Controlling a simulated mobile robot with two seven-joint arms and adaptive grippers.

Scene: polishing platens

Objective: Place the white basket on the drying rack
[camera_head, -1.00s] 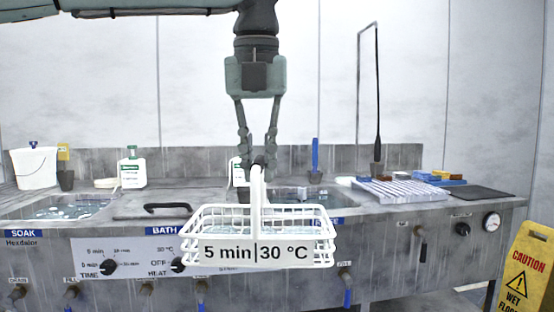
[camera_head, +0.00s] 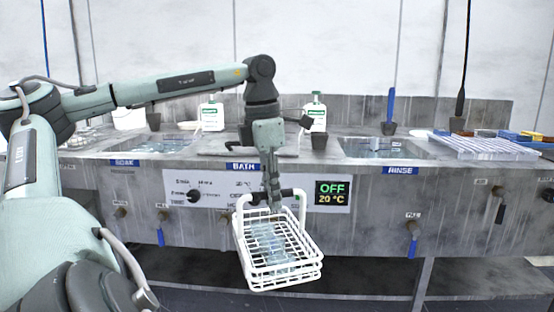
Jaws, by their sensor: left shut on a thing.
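The white basket (camera_head: 300,272) hangs in front of the sink unit, low and clear of the counter. It is a wire basket with a raised handle and a dark grip, and pale bluish, glassy pieces lie inside it. My left gripper (camera_head: 272,203) points down and is shut on the basket's handle. The drying rack (camera_head: 488,148) is a white ribbed rack lying on the counter at the far right, well away from the basket. No basket is on it. My right gripper is not in view.
The rinse basin (camera_head: 385,148) lies between the basket and the rack. White bottles (camera_head: 315,112) stand at the back. Coloured blocks (camera_head: 515,135) lie behind the rack. A tap with a blue handle (camera_head: 413,240) sticks out in front.

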